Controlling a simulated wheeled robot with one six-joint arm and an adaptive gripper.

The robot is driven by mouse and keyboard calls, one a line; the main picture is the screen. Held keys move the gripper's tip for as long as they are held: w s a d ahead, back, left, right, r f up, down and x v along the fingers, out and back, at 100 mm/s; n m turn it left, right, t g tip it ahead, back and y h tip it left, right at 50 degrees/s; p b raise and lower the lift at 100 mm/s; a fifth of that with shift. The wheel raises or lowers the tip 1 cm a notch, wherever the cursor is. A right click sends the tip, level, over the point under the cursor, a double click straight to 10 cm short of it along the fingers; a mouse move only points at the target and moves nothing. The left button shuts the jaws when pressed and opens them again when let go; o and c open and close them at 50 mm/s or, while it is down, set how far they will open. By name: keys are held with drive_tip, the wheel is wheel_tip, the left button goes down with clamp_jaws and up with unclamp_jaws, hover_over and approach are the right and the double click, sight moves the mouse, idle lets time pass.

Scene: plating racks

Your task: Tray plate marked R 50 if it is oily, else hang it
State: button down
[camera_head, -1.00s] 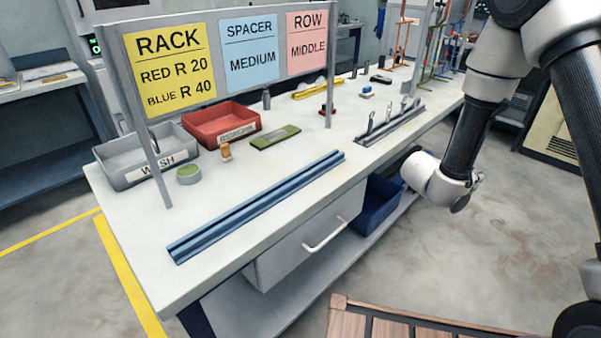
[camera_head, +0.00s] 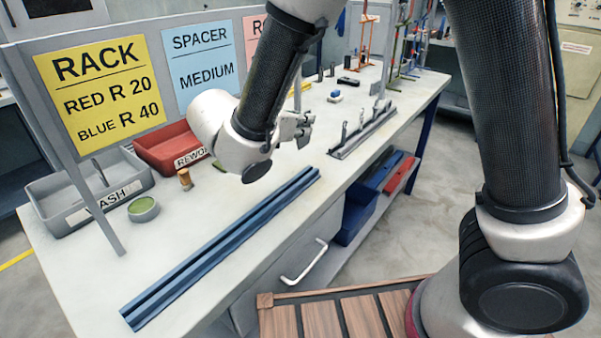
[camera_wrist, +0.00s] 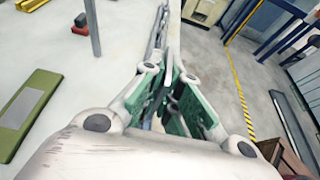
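My gripper (camera_head: 303,127) hangs over the bench, beyond the far end of the blue rail (camera_head: 225,245). In the wrist view its green-padded fingers (camera_wrist: 170,95) stand apart with no plate clearly between them. Several small grey upright plates (camera_head: 361,120) stand in the dark grey rail (camera_head: 370,132) to the right of the gripper; their markings and any oil are too small to read. The blue rail looks empty. The grey WASH tray (camera_head: 70,218) and red REWORK tray (camera_head: 160,150) stand at the left; my arm partly covers the REWORK tray.
A sign board lists RACK red R 20, blue R 40 (camera_head: 105,90) and SPACER medium (camera_head: 200,55); the ROW card is mostly covered. A green-topped round tin (camera_head: 143,208) and an orange-brown bottle (camera_head: 184,179) stand near the trays. An olive pad (camera_wrist: 28,112) lies flat. A post (camera_head: 95,200) rises nearby.

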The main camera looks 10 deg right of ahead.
wheel_tip(320, 180, down, 10)
drive_tip(key=shift+r, duration=0.2)
idle(0.5)
drive_tip(key=shift+f, duration=0.15)
drive_tip(key=c, duration=1.6)
unclamp_jaws()
drive_tip(key=shift+c, duration=0.2)
